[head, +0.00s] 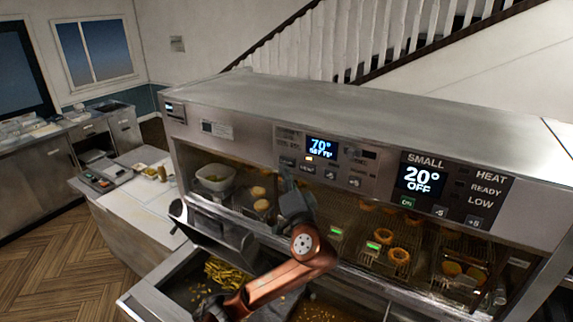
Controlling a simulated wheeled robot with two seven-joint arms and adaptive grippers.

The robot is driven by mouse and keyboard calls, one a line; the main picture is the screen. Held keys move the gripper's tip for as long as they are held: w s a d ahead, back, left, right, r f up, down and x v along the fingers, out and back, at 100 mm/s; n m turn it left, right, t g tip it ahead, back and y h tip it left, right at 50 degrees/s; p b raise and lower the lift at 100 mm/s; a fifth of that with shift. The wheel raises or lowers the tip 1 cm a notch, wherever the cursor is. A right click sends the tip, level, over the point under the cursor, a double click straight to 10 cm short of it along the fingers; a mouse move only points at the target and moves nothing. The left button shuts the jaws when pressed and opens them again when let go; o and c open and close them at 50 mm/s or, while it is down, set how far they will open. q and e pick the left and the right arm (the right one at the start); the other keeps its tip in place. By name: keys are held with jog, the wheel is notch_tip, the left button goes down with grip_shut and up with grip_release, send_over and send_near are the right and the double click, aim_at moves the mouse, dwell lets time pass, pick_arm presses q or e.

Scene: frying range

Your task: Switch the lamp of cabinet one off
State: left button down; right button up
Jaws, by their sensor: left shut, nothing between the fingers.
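The steel heated cabinet (300,100) spans the view, with two control panels on its upper front. The middle panel has a blue-lit display (321,147) reading 70° with a smaller line below. A row of small dark buttons (330,174) sits under it, with a small orange-lit spot above one; their labels are too small to read surely. The right panel's display (419,180) reads 20° OFF. Which panel belongs to cabinet one I cannot tell. My left gripper (288,182) is shut and empty, just below the middle panel's left buttons; contact cannot be told. My right gripper is out of view.
Behind the cabinet's front opening lie fried rings (398,256) and other food on racks, with small green-lit tags. A steel scoop-like tray (215,235) and fries (228,275) are below left. A white counter (130,190) stands further left.

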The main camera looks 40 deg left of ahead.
pick_arm(q)
jog(key=shift+s, duration=0.1)
jog(key=shift+s+d+p, duration=0.15)
jog(key=shift+s, duration=1.3)
jog(key=shift+s+d+p, duration=0.15)
jog(key=shift+s, duration=1.3)
jog(key=shift+f, duration=0.1)
